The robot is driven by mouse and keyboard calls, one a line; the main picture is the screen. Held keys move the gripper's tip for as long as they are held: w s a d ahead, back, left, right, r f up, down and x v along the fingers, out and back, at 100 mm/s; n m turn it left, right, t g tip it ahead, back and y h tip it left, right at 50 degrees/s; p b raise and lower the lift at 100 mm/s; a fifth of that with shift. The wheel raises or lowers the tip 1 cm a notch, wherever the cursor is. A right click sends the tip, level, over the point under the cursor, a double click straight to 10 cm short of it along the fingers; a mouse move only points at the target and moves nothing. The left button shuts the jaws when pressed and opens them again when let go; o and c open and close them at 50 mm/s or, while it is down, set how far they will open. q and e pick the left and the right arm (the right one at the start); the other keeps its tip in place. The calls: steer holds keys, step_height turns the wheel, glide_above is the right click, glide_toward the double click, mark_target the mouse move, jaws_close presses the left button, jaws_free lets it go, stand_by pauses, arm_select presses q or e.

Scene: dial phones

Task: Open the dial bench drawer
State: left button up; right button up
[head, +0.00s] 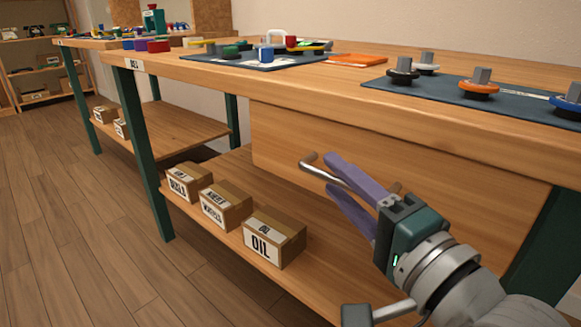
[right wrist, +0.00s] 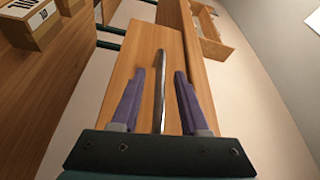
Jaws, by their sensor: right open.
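The dial bench (head: 300,85) has a wide wooden drawer front (head: 280,135) under its top, which looks shut. A metal bar handle (head: 313,170) stands out from that front. My right gripper (head: 334,175), with purple fingers, is open at the handle. In the right wrist view the handle (right wrist: 160,60) runs lengthwise between the two fingers (right wrist: 159,76), with a gap visible on each side. In the head view the fingers and hand hide much of the handle's right part. My left gripper is not in view.
Boxes, including one marked OIL (head: 273,238), stand on the lower shelf (head: 325,270) below the drawer. Blue mats (head: 440,92) with dial parts lie on the bench top. A green bench leg (head: 150,165) stands left. The floor (head: 75,215) in front is clear.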

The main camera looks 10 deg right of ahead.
steer(key=shift+w+a, duration=0.15)
steer(key=shift+w, duration=0.25)
steer(key=shift+c, duration=0.4)
jaws_close()
stand_by(0.8)
